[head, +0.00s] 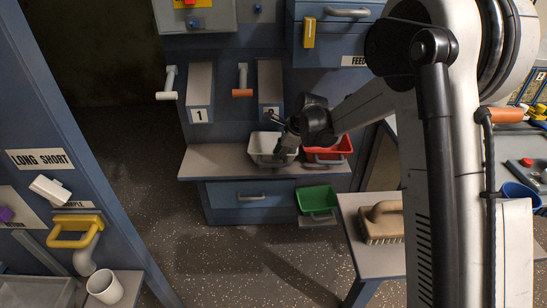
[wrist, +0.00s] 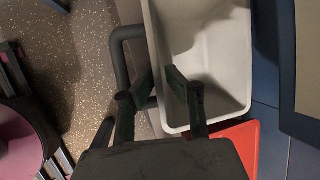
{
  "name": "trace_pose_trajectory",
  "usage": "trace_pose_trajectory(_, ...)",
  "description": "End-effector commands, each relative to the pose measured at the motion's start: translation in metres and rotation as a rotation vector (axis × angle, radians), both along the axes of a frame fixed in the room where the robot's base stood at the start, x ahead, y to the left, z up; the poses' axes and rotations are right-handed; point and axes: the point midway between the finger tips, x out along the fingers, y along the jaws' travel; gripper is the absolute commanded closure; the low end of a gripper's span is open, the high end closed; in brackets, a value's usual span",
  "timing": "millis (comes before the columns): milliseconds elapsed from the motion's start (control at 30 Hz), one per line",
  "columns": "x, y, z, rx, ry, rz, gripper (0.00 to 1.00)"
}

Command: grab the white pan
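The white pan (head: 262,145) sits on the grey ledge below the numbered chutes in the head view. It fills much of the wrist view (wrist: 215,65), with its dark handle (wrist: 122,50) on the near side. My gripper (head: 287,155) is at the pan's front right edge in the head view. In the wrist view my gripper's fingertips (wrist: 159,72) are apart, one on the handle side and one over the pan's inside, with the near wall between them. I cannot tell whether they touch the wall or handle.
A red pan (head: 340,148) stands right beside the white pan. A green pan (head: 317,199) sits lower, under the ledge's right end. A blue drawer (head: 225,194) is below the ledge (head: 215,160). A brush (head: 382,222) lies on the side table at right.

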Motion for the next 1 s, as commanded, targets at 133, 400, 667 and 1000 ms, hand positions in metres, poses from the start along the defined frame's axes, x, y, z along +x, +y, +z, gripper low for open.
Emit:
trace_pose_trajectory(133,0.004,0.0066,-0.0166,0.0,0.0,0.0,0.87)
trace_pose_trajectory(400,0.0043,0.0074,-0.0165,0.0,0.0,0.0,0.93)
trace_pose_trajectory(667,0.0043,0.0073,-0.0164,0.0,0.0,0.0,1.0)
trace_pose_trajectory(1000,0.0035,0.0073,-0.0142,0.0,0.0,0.0,1.0)
